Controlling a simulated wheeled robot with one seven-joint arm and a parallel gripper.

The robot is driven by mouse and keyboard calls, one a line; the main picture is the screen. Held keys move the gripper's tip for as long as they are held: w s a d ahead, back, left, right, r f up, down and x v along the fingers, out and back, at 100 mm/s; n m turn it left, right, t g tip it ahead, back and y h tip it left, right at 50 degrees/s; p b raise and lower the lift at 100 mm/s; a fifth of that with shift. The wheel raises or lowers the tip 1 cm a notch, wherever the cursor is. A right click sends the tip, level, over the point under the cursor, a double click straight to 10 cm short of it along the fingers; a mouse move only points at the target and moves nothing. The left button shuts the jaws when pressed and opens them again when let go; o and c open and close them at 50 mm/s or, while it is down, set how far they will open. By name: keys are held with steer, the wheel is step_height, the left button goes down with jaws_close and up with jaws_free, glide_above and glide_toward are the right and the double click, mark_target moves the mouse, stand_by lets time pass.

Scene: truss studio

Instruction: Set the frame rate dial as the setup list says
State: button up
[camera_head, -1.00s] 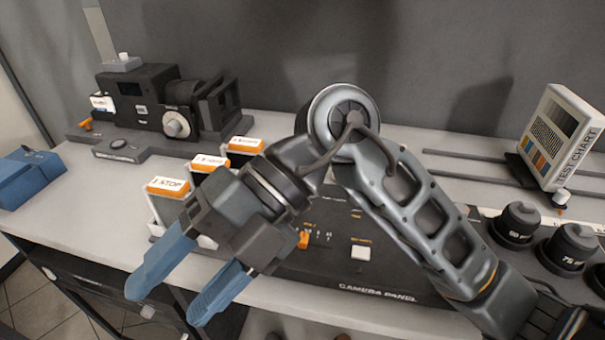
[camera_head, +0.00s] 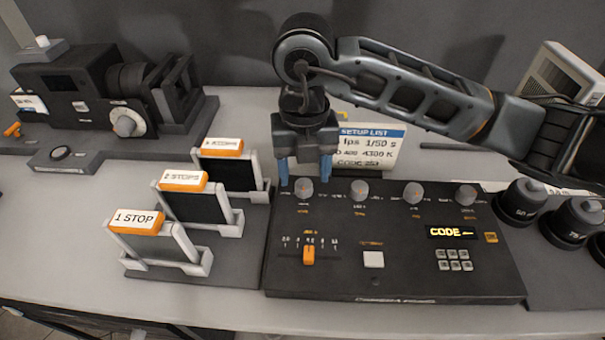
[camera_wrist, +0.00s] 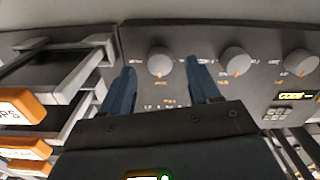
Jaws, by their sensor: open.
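The black camera panel (camera_head: 400,285) has a row of grey dials along its back. The leftmost dial (camera_head: 303,188) has an orange pointer mark; its label is too small to read. It also shows in the wrist view (camera_wrist: 159,60), between my finger tips. My gripper (camera_head: 305,180) is open, pointing down at this dial; whether the fingers touch it I cannot tell. The setup list (camera_head: 375,150) stands behind the panel.
Other dials (camera_head: 360,190) stand to the right, with a "CODE" display (camera_head: 450,232) and keypad. An orange slider (camera_head: 308,255) and white button (camera_head: 373,260) lie nearer. Filter frames (camera_head: 165,245) stand left, lenses (camera_head: 520,200) right, a camera (camera_head: 75,95) back left.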

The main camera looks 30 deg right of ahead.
mark_target(304, 188)
steer(key=shift+f, duration=1.35)
steer(key=shift+c, duration=0.3)
steer(key=c, duration=1)
